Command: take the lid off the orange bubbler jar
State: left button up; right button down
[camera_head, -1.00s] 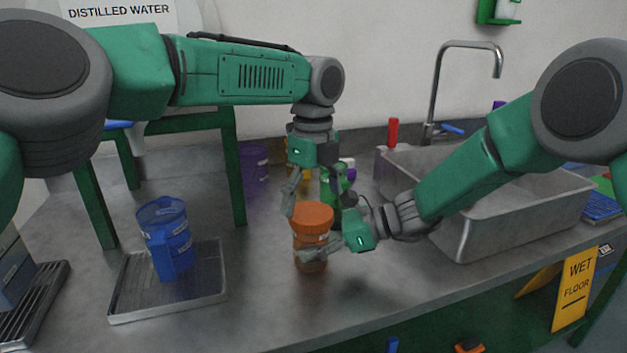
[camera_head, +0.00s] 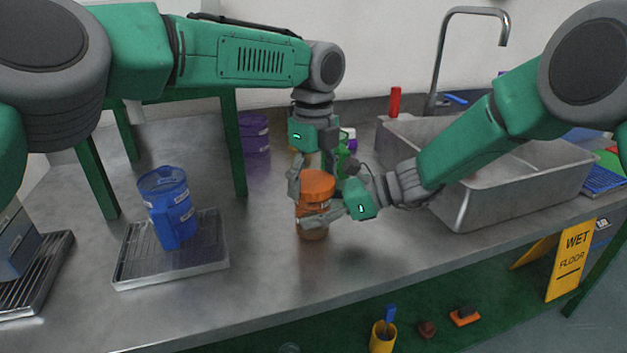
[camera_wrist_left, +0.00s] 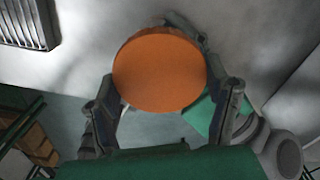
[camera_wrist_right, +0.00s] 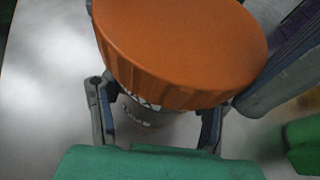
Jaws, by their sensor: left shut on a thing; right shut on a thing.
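The orange bubbler jar (camera_head: 313,228) stands on the steel counter with its orange lid (camera_head: 318,184) on top. My left gripper (camera_head: 314,180) comes down from above and is shut on the lid, one finger on each side. The round lid top (camera_wrist_left: 160,72) fills the space between its fingers in the left wrist view. My right gripper (camera_head: 318,220) comes in from the right and is shut on the jar body below the lid. In the right wrist view, the ribbed lid (camera_wrist_right: 180,50) hides most of the jar body (camera_wrist_right: 150,110). I cannot tell whether the lid is loosened.
A blue jar (camera_head: 168,208) stands on a metal tray (camera_head: 130,272) to the left. A steel sink (camera_head: 480,205) with a tap is at the right. Purple and green containers are behind the grippers. The counter front is clear.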

pick_arm(q)
jog(key=n, duration=0.3)
jog(key=shift+w+d+n, duration=0.1)
jog(key=shift+d+n, duration=0.05)
jog(key=shift+n, duration=0.25)
jog(key=n, duration=1.6)
jog(key=shift+w, duration=0.1)
jog(key=o, duration=1.3)
jog(key=shift+r, duration=0.1)
